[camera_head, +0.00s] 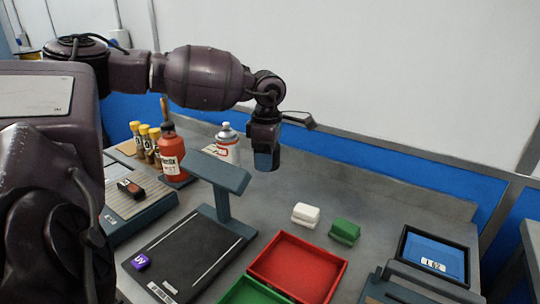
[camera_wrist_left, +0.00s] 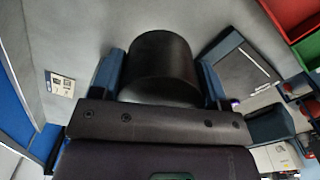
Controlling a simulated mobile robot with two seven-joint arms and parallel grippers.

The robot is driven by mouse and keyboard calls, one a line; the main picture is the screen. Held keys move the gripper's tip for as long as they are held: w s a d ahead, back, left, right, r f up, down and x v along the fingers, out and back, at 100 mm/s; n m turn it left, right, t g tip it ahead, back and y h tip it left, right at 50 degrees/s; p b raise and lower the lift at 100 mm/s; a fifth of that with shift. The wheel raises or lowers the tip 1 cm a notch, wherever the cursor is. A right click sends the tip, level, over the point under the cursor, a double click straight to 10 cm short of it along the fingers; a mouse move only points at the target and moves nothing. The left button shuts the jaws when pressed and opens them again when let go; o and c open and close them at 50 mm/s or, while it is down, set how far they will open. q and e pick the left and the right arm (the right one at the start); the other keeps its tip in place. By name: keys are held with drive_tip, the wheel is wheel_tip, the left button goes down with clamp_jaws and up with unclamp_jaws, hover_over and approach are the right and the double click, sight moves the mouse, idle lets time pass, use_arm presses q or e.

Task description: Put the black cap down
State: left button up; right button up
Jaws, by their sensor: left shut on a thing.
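My left gripper (camera_head: 267,160) hangs above the back of the grey bench, to the right of the white spray can. In the left wrist view its two blue fingers (camera_wrist_left: 160,85) are shut on the sides of the black cap (camera_wrist_left: 162,62), a wide dark cylinder. The cap is not distinguishable in the head view, where the fingers hide it. I cannot tell from these views how far the cap is above the bench surface (camera_head: 300,180). My right gripper is in neither view.
An orange bottle (camera_head: 171,150) and a white can (camera_head: 228,152) stand left of the gripper. A blue-grey stand (camera_head: 222,175) rises over a black mat (camera_head: 190,262). White (camera_head: 306,213) and green (camera_head: 345,230) blocks and a red tray (camera_head: 335,272) lie in front.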

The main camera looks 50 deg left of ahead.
sight(268, 201)
use_arm(q)
wheel_tip(268, 201, down, 12)
drive_tip(key=shift+w+r+b, duration=0.1)
drive_tip(key=shift+r+b, duration=0.15)
drive_tip(key=shift+b, duration=0.65)
drive_tip(key=shift+r, duration=0.15)
drive_tip(key=o, duration=0.9)
wheel_tip(268, 201, up, 12)
drive_tip(key=shift+r+p, duration=0.1)
drive_tip(key=shift+p, duration=1.05)
